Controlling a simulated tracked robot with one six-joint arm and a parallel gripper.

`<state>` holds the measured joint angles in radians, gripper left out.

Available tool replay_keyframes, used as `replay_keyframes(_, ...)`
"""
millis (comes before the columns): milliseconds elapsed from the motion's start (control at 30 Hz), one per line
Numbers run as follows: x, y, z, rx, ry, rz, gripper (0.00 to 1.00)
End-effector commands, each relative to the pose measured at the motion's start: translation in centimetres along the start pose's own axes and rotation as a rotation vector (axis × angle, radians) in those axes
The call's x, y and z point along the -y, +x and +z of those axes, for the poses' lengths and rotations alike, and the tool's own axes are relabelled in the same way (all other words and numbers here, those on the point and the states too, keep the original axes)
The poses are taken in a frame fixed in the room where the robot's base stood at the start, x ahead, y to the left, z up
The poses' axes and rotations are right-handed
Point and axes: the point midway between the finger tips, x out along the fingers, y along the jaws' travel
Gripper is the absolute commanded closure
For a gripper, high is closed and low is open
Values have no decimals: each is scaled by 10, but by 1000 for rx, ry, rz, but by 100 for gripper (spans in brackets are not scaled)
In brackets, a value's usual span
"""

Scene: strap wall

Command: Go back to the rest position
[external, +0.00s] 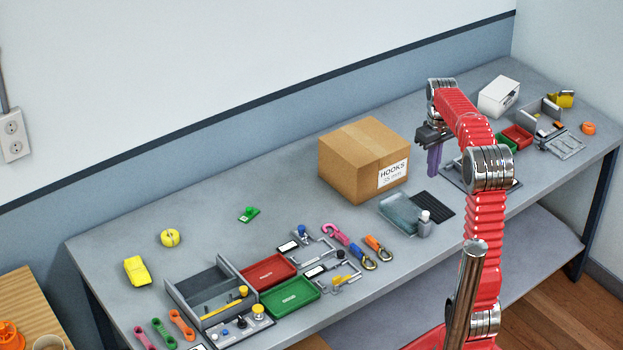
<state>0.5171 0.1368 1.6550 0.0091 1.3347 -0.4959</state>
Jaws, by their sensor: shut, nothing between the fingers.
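My gripper (433,163) hangs at the end of my red arm, above the right half of the grey bench (300,172). Its purple fingers point down, close together and shut with nothing between them. It is just right of the cardboard box labelled HOOKS (345,165), apart from it as far as this view shows. My arm rises from the front of the bench and bends at a raised elbow. It hides part of the bench behind it.
A clear tray (400,215), a dark mat (433,206) and a small bottle (424,226) lie below my gripper. A white box (499,97) stands at the back right. Red tray (268,272), green tray (289,297) and several small parts fill the front left. The back left is mostly clear.

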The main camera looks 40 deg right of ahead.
Motion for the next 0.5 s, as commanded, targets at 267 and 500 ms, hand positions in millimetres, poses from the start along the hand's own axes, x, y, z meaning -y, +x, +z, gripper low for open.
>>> replay_keyframes(267,3,27,6,-24,143,13,100)
replay_keyframes(500,36,35,27,-73,212,29,100)
